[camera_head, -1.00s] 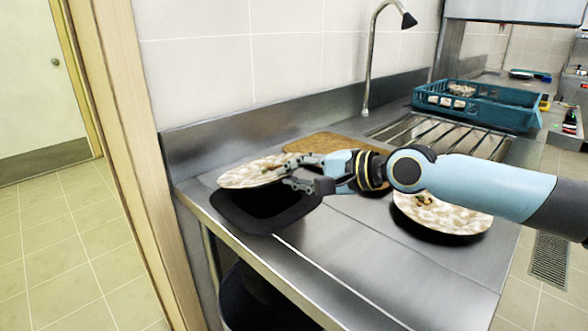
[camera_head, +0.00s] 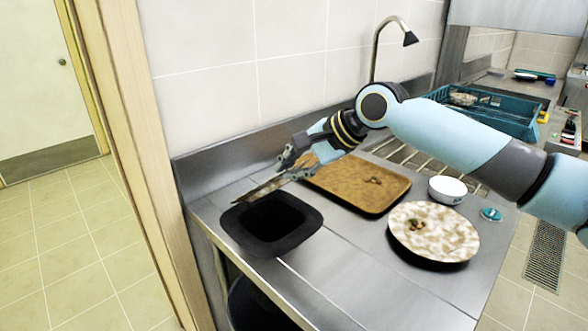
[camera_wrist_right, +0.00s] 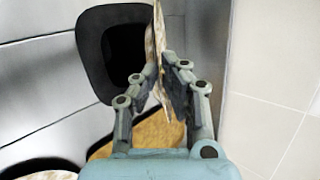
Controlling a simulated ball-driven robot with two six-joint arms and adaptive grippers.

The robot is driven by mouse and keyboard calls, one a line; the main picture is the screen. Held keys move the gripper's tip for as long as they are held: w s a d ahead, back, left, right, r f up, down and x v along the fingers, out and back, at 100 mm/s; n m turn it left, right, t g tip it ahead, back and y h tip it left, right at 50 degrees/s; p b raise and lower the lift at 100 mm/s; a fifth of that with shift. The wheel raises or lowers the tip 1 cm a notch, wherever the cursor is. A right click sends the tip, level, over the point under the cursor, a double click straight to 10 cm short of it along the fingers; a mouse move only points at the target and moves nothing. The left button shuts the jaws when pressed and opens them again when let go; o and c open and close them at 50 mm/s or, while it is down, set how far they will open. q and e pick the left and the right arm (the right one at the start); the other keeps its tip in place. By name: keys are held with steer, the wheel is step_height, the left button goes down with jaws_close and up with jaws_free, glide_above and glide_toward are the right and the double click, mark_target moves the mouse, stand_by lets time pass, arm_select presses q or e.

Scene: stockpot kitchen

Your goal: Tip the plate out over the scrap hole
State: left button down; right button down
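The held plate (camera_head: 262,188) is cream with brown mottling. It is steeply tilted and nearly edge-on above the back of the black scrap hole (camera_head: 272,245). My right gripper (camera_head: 288,170) is shut on its rim from the right and behind. In the right wrist view, the plate (camera_wrist_right: 155,50) stands edge-on between the fingers (camera_wrist_right: 157,88), beside the dark opening of the scrap hole (camera_wrist_right: 92,50). The plate's face is hidden, so I cannot tell whether scraps are on it. My left gripper is out of view.
A second mottled plate (camera_head: 440,238) with brown scraps lies on the steel counter. A brown tray (camera_head: 350,190) with scraps lies behind, beside a white bowl (camera_head: 447,189) and a teal item (camera_head: 491,214). A blue rack (camera_head: 500,115) and tap (camera_head: 377,50) stand farther back.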

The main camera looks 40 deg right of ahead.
steer(key=w+r+m+g+p, duration=0.1)
steer(key=w+r+g+p, duration=0.5)
steer(key=p, duration=0.6)
steer(key=shift+a+r+g+h, duration=0.2)
steer(key=shift+r+g+h, duration=0.2)
steer(key=shift+r+g, duration=0.65)
steer(key=shift+w, duration=0.1)
